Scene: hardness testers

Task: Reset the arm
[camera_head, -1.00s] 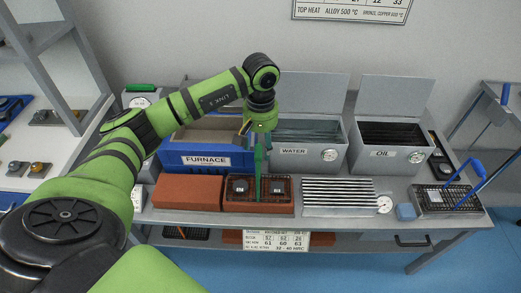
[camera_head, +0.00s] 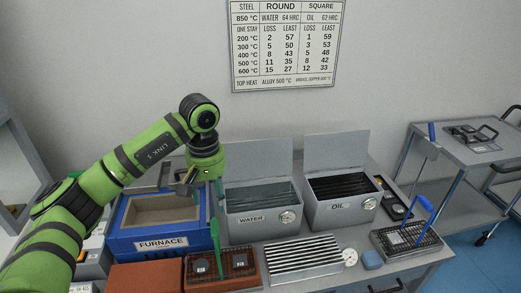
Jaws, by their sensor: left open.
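My left arm comes in from the left and is bent at the elbow above the blue furnace (camera_head: 162,243). My left gripper (camera_head: 200,186) hangs beside the furnace's right end, with its fingers open; I see nothing held between them. A green upright handle (camera_head: 214,235) stands just below it, over the brown brick tray (camera_head: 240,281) that carries two dark labelled pieces (camera_head: 220,264). Whether the gripper touches the handle I cannot tell. My right gripper is out of view.
The open water tank (camera_head: 252,219) and oil tank (camera_head: 340,205) stand right of the furnace. A blue-handled mesh basket (camera_head: 405,239) is at the right. A chart (camera_head: 284,45) hangs behind.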

